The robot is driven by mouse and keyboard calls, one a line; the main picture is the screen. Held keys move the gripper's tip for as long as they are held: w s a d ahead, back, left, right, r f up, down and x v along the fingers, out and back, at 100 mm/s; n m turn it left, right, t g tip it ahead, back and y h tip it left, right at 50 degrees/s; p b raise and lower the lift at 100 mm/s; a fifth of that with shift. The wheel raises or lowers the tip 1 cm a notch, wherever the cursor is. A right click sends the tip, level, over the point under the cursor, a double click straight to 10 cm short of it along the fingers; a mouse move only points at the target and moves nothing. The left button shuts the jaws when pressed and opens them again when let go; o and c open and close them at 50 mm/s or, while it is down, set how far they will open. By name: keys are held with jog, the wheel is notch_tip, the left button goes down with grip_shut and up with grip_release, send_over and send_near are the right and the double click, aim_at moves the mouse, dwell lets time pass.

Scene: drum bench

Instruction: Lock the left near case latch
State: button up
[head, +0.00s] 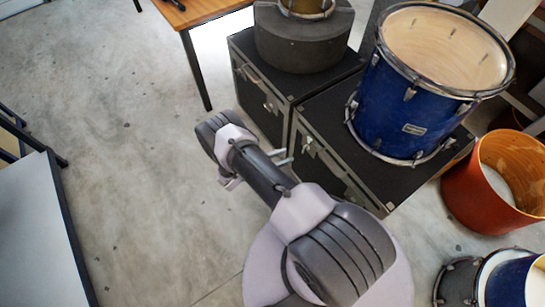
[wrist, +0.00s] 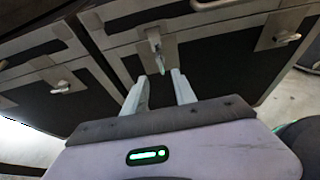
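My gripper (head: 281,156) reaches toward the front of the nearer black case (head: 345,133), with the blue drum on its top. In the wrist view my gripper (wrist: 160,77) has two pale fingers spread apart, with nothing between them. The left latch (wrist: 155,42) of this case is just beyond the fingertips, roughly centred between them; its small lever hangs down toward the gap. The latch also shows in the head view (head: 307,144), small. I see no clear contact between fingers and latch, and cannot tell whether it is locked.
A second case (head: 247,62) stands close beside it, carrying a dark round drum case (head: 302,40); one of its latches (wrist: 60,87) shows left. Another latch (wrist: 283,38) and a handle (wrist: 222,3) are right. The blue drum (head: 400,110) sits above. Open floor (head: 130,150) lies left.

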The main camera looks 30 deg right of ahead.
jog(key=p+v, duration=0.1)
jog(key=v, duration=0.6)
jog(key=shift+a+r, duration=0.1)
